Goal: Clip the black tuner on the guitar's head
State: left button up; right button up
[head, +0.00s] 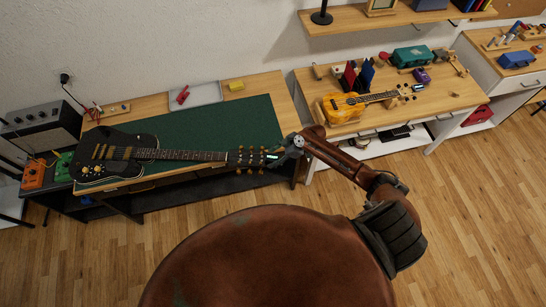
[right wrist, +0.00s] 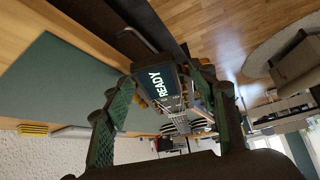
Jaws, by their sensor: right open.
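The black guitar (head: 115,153) lies on the green mat (head: 215,123) on the left bench, its head (head: 250,157) pointing right, past the mat's corner. The tuner (head: 273,157) shows as a small lit green spot at the head's end. In the right wrist view the black tuner (right wrist: 158,88) has a screen reading "READY", with strings and tuning pegs behind it. My right gripper (head: 287,148) is open at the head's end; in the wrist view its fingers (right wrist: 168,82) stand on both sides of the tuner, apart from it. The tuner's clip is hidden. My left gripper is out of view.
A grey tray (head: 205,93) with a red item and a yellow block (head: 236,86) lie behind the mat. An amplifier (head: 42,127) and orange pedal (head: 33,174) are at left. A small yellow guitar (head: 345,107) lies on the right bench. The wooden floor is open in front.

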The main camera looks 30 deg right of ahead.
jog(key=shift+p+v, duration=1.5)
jog(key=shift+v, duration=1)
jog(key=shift+d+r, duration=0.1)
jog(key=shift+d, duration=0.05)
jog(key=v, duration=1.1)
jog(key=shift+r, duration=0.35)
jog(key=shift+s, duration=0.1)
jog(key=shift+c, duration=0.3)
grip_shut()
